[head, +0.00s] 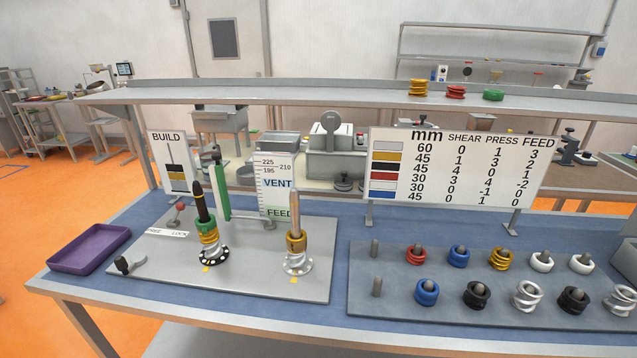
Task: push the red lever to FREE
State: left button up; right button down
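The red lever (180,207) is a short stem with a red knob, standing at the back left of the grey base plate (200,277). A white label strip (167,233) lies beside its foot; its lettering is too small to read surely, so I cannot tell which marked position the lever is in. Two upright screws stand on the plate: one with a black top (201,205) and yellow and green collars, one with a tan shaft (295,215) and a gold collar. Neither of my grippers is in view.
A black-handled crank (125,264) sits at the plate's front left. A purple tray (90,250) lies to the left. A green post (222,190) rises behind the left screw. A rack (390,300) of coloured rings on pegs fills the right side. Signs stand behind.

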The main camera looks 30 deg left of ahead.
aim_at(180, 206)
jog(key=u, duration=0.4)
jog(key=k+j+u, duration=0.1)
jog(key=u, duration=0.3)
jog(key=k+u, duration=0.1)
jog(key=u, duration=0.35)
jog(key=j+u, duration=0.15)
jog(key=u, duration=0.25)
